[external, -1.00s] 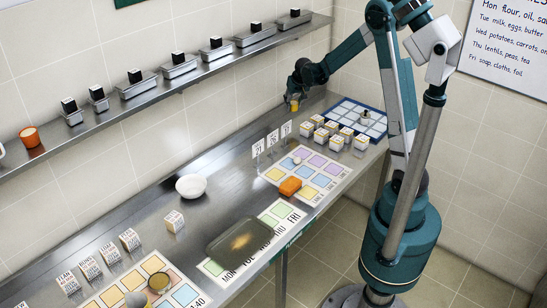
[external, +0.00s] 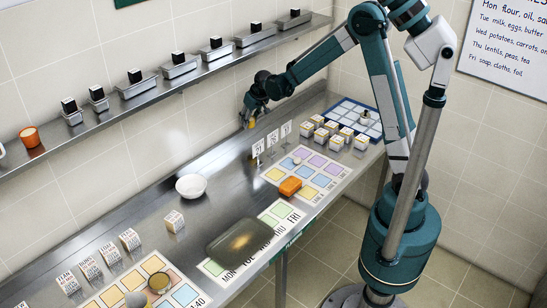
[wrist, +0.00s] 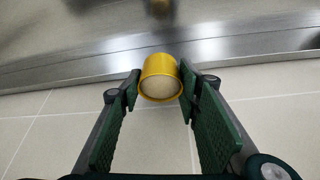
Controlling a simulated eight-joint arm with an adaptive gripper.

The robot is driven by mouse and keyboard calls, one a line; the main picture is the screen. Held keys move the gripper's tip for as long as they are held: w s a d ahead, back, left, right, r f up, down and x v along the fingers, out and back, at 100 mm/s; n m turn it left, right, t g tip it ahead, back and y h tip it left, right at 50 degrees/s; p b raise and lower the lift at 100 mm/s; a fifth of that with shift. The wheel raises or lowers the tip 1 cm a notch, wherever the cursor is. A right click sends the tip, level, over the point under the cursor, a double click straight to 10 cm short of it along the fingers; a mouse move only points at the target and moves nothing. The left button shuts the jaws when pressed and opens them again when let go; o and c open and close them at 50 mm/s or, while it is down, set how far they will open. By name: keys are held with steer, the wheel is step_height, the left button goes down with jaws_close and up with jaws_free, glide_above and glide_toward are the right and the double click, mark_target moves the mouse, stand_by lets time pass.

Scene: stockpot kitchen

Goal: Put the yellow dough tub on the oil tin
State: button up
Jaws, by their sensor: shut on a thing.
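The yellow dough tub (wrist: 160,78) sits between the two fingers of my gripper (wrist: 158,88) in the wrist view, its pale round end facing the camera. In the external view my gripper (external: 250,116) is over the back part of the steel counter, by the tiled wall, with a small bit of the yellow tub (external: 252,124) showing below it. The fingers are shut on the tub. I cannot tell for sure which thing is the oil tin; no tin label is readable.
Number cards (external: 272,140) stand just right of my gripper. White boxes (external: 333,130) and a blue-edged tray (external: 352,108) lie further right. A white bowl (external: 191,186), a small box (external: 174,221) and a dark tray (external: 243,240) are nearer. A shelf (external: 180,83) with several metal containers runs along the wall.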

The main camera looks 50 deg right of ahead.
steer(key=s+a+n+y, duration=0.15)
steer(key=a+n, duration=0.25)
steer(key=a, duration=2)
step_height(320, 180, up, 3)
steer(key=n+g+y+p, duration=0.2)
steer(key=n+g+y, duration=0.15)
steer(key=n, duration=0.75)
glide_above(154, 282)
steer(key=d, duration=0.2)
steer(key=shift+s+a+r+t, duration=0.1)
steer(key=shift+s+a+t, duration=0.15)
steer(key=shift+s+t, duration=0.15)
steer(key=shift+f, duration=3.15)
steer(key=shift+f+b, duration=0.3)
steer(key=shift+f, duration=1.6)
